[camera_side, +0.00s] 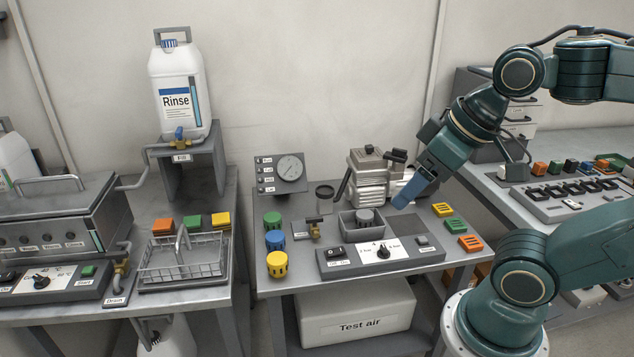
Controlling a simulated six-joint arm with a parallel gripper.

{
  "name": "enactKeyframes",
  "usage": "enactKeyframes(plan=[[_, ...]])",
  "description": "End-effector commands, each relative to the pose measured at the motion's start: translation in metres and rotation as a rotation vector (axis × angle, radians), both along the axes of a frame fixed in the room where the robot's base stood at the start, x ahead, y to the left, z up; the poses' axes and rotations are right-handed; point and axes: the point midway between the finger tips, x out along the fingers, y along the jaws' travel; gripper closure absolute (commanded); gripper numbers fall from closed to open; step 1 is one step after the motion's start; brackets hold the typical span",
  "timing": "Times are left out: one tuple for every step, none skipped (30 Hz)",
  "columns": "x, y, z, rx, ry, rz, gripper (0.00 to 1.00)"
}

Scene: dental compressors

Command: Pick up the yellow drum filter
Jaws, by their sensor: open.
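The yellow drum filter (277,263) stands upright at the front left of the middle table. A blue drum filter (274,240) and a green drum filter (272,222) stand in a row behind it. My gripper (404,199) is open, with nothing seen in it. It points down and to the left near the metal compressor unit, well to the right of the yellow filter and higher. Its fingers are seen edge-on, so the gap between them is hard to see.
A grey holder (347,226) with a dark grey drum, a control panel (352,262) with a knob, a brass valve (314,229) and a gauge box (281,174) lie around the filters. Green, yellow and orange blocks (456,224) line the right edge. A wire basket (180,264) stands on the left table.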

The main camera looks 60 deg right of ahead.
Motion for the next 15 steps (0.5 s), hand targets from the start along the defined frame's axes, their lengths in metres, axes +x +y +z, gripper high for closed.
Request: enactKeyframes(plan=[[0.0, 0.0, 0.0, 0.0, 0.0, 0.0, 0.29], [0.0, 0.0, 0.0, 0.0, 0.0, 0.0, 0.28], [0.0, 0.0, 0.0, 0.0, 0.0, 0.0, 0.28], [0.0, 0.0, 0.0, 0.0, 0.0, 0.0, 0.28], [0.0, 0.0, 0.0, 0.0, 0.0, 0.0, 0.28], [0.0, 0.0, 0.0, 0.0, 0.0, 0.0, 0.28], [0.0, 0.0, 0.0, 0.0, 0.0, 0.0, 0.28], [0.0, 0.0, 0.0, 0.0, 0.0, 0.0, 0.28], [0.0002, 0.0, 0.0001, 0.0, 0.0, -0.001, 0.28], [0.0006, 0.0, 0.0002, 0.001, 0.001, -0.002, 0.28], [0.0012, 0.0, 0.0004, 0.002, 0.002, -0.004, 0.28], [0.0022, 0.0, 0.0007, 0.005, 0.003, -0.009, 0.28], [0.0034, -0.0001, 0.0011, 0.007, 0.005, -0.012, 0.28], [0.005, -0.0001, 0.0015, 0.01, 0.008, -0.019, 0.28], [0.0075, -0.0001, 0.002, 0.014, 0.013, -0.029, 0.28]])
